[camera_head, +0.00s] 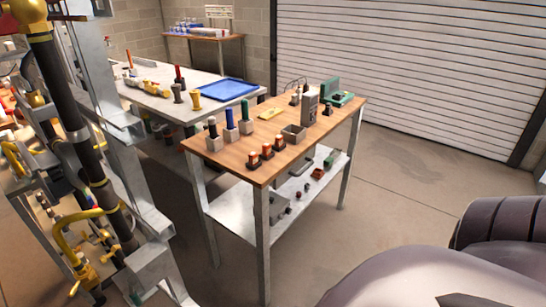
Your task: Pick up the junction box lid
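I cannot make out the junction box lid for certain in the head view. A small grey open-topped box (293,133) sits on the wooden-topped table (232,160), near its right edge. A grey upright device (309,108) stands behind it. A flat yellow piece (270,114) lies near the middle of the tabletop. Neither of my grippers is in view. Large smooth grey parts of my own body fill the lower right corner.
A pipe frame (95,150) stands at left. The floor right of the table is clear.

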